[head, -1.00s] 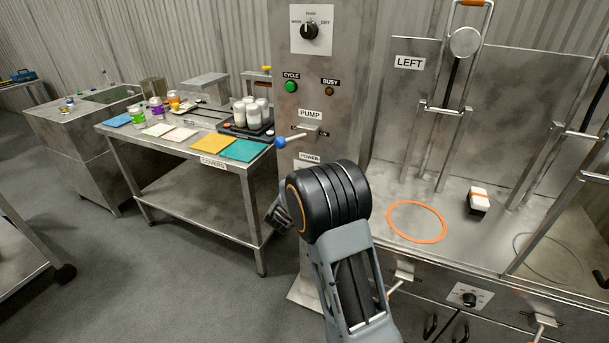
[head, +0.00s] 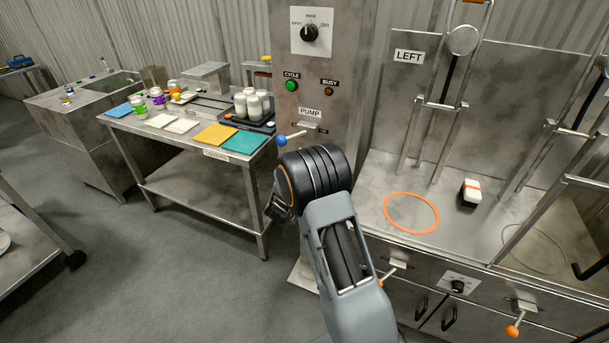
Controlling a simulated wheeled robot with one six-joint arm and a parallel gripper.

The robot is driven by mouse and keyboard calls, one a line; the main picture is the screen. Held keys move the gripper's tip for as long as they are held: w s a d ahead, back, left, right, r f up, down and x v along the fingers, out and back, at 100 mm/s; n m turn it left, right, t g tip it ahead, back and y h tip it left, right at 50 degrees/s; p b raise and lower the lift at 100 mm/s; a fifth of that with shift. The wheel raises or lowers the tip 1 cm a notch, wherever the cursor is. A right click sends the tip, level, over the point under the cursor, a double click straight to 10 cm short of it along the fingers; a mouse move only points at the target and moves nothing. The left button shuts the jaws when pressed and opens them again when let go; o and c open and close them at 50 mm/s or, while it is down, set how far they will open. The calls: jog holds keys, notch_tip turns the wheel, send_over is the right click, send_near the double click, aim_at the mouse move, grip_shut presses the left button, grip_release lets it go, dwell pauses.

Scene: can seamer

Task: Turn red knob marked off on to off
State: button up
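No red knob marked off and on shows in the head view. My arm's black wrist covers the steel control column (head: 322,78) just below the PUMP label (head: 310,113), so that part of the panel is hidden. My gripper (head: 276,208) is a small dark shape at the left of the wrist, in front of the column's lower left edge. Its fingers are mostly hidden, and I cannot tell whether it is open or shut or touching anything.
The column carries a black selector knob (head: 310,33), a green CYCLE button (head: 292,86) and a blue-ended PUMP lever (head: 282,140). A table (head: 190,195) with covers and jars stands left. The LEFT bay (head: 411,160) with an orange ring (head: 411,212) is right.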

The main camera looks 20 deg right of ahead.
dwell(0.4)
jog(key=o, duration=0.9)
jog(key=v, duration=1.3)
jog(key=shift+s+a+r, duration=0.1)
jog(key=shift+s+a, duration=0.15)
jog(key=shift+s, duration=0.05)
